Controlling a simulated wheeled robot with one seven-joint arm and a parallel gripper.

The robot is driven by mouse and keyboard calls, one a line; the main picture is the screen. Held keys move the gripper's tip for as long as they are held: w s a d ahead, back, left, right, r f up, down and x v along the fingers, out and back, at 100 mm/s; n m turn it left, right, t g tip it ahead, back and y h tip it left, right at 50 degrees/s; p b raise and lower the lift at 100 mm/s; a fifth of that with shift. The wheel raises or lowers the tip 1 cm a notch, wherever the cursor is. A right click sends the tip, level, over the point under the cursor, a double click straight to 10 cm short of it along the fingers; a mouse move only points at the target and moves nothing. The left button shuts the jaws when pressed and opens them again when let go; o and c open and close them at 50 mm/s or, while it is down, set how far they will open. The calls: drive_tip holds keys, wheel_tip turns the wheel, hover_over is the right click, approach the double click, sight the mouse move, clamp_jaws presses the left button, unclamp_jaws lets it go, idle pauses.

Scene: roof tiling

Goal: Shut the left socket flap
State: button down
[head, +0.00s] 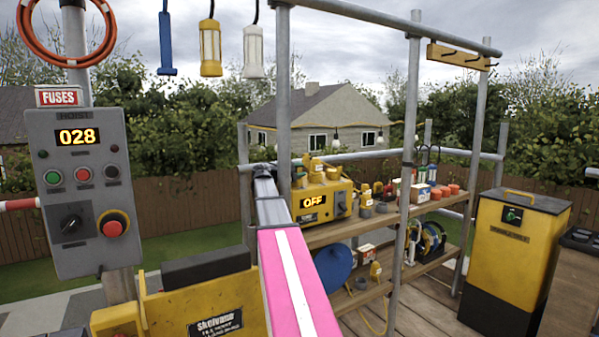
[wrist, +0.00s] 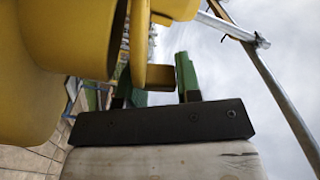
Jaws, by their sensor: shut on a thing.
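The yellow socket box (head: 325,202) stands on the upper shelf, its display reading OFF. Small yellow flaps (head: 318,165) and sockets show on its top and front, too small to tell how each flap stands. In the wrist view, my gripper (wrist: 153,72) has its green fingers on either side of a small yellow tab (wrist: 158,77), shut on it. The tab is next to a rounded yellow piece, probably part of a socket flap; which flap is unclear. In the head view my own arm hides the gripper.
A grey scaffold post (head: 284,90) stands right beside the arm's far end. The shelf (head: 330,233) holds several small items to the right. A grey hoist panel (head: 78,190) is at the left, and a yellow-black cabinet (head: 512,250) at the right.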

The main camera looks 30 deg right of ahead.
drive_tip(key=c, duration=0.8)
unclamp_jaws()
drive_tip(key=a, duration=1)
drive_tip(key=shift+s+a, duration=0.2)
drive_tip(key=shift+a, duration=0.2)
